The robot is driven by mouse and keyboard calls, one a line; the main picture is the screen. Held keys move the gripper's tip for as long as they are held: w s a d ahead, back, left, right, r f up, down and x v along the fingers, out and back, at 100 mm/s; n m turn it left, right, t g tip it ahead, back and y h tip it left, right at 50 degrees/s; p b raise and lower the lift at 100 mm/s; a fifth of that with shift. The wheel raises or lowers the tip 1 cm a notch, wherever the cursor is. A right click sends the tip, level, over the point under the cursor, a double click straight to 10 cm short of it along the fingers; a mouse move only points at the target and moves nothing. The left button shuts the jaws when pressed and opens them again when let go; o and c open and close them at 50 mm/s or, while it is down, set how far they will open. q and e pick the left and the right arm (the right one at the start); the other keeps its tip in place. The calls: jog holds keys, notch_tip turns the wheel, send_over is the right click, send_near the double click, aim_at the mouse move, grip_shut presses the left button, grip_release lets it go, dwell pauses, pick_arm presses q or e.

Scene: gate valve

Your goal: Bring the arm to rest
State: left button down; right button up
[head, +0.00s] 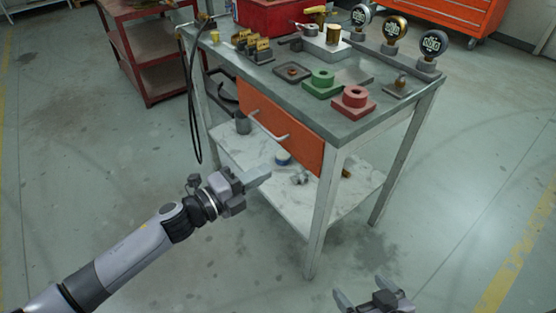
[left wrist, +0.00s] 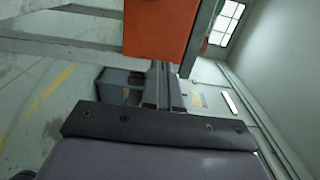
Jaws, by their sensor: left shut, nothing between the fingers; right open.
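My left arm comes in from the lower left in the head view. Its gripper (head: 258,178) is shut and empty, in front of the workbench's orange drawer (head: 280,125), apart from it as far as I can tell. The left wrist view shows the shut fingers (left wrist: 163,85) side by side, with the orange drawer front (left wrist: 155,28) just beyond. My right gripper (head: 374,296) is at the bottom edge of the head view, open and empty, over the floor to the right of the bench's front leg. Most of the right arm is out of view.
The workbench (head: 232,62) carries a green block (head: 322,84), a red block (head: 354,102), several gauges (head: 434,44) and a red box (head: 268,16). Its lower shelf (head: 250,160) holds small parts. A black cable (head: 193,110) hangs at its left. The floor at left is clear.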

pick_arm(q)
jog(key=s+a+f+n+y, duration=0.65)
jog(key=s+a+n, duration=0.35)
jog(key=n, duration=0.4)
jog(key=s+a+f+n+y, duration=0.6)
jog(key=s+a+f+n, duration=0.15)
jog(key=s+n, duration=0.5)
notch_tip(320, 180, up, 16)
jog(key=a+p, duration=0.1)
jog(key=p, duration=1.7)
jog(key=shift+w+a+f, duration=0.2)
jog(key=shift+w+a, duration=0.1)
jog(key=shift+a, duration=0.05)
